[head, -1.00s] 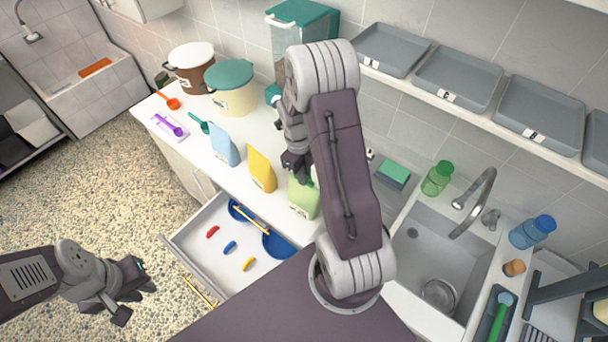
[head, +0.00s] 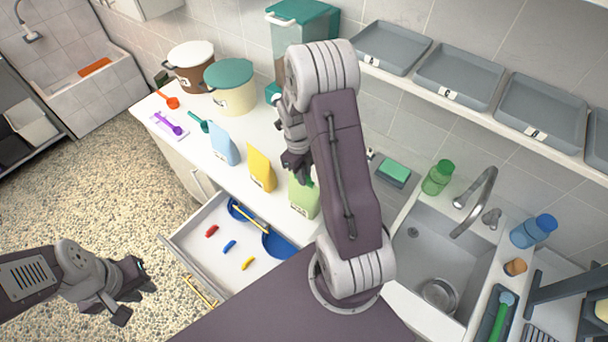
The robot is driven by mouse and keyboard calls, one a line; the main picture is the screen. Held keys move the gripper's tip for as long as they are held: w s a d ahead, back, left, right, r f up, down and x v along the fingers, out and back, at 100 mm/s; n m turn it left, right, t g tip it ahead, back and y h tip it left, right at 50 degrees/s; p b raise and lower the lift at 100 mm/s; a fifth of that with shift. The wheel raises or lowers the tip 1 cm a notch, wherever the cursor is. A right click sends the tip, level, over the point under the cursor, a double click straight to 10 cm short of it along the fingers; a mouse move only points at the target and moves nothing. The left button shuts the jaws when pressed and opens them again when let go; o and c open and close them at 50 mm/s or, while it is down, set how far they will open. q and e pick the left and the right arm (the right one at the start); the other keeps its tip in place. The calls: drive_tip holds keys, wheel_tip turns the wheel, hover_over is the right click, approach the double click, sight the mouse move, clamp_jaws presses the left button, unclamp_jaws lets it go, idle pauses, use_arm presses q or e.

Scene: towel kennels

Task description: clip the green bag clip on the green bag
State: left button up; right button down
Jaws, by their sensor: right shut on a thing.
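The green bag (head: 303,198) stands upright on the white counter, at the right end of a row of bags. My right gripper (head: 298,172) is at the top of this bag, pointing down. Whether the clip sits around the bag's top edge cannot be told. My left gripper (head: 137,300) is open and empty, over the floor at the lower left, far from the bag.
A yellow bag (head: 262,170) and a blue bag (head: 223,146) stand left of the green one. A sink (head: 440,255) lies to the right.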

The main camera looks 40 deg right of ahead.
drive_tip(key=shift+f, duration=0.15)
drive_tip(key=c, duration=1.4)
unclamp_jaws()
drive_tip(key=shift+o, duration=0.3)
drive_tip(key=o, duration=0.4)
drive_tip(key=shift+r+p, duration=1.9)
drive_tip(key=shift+r, duration=0.7)
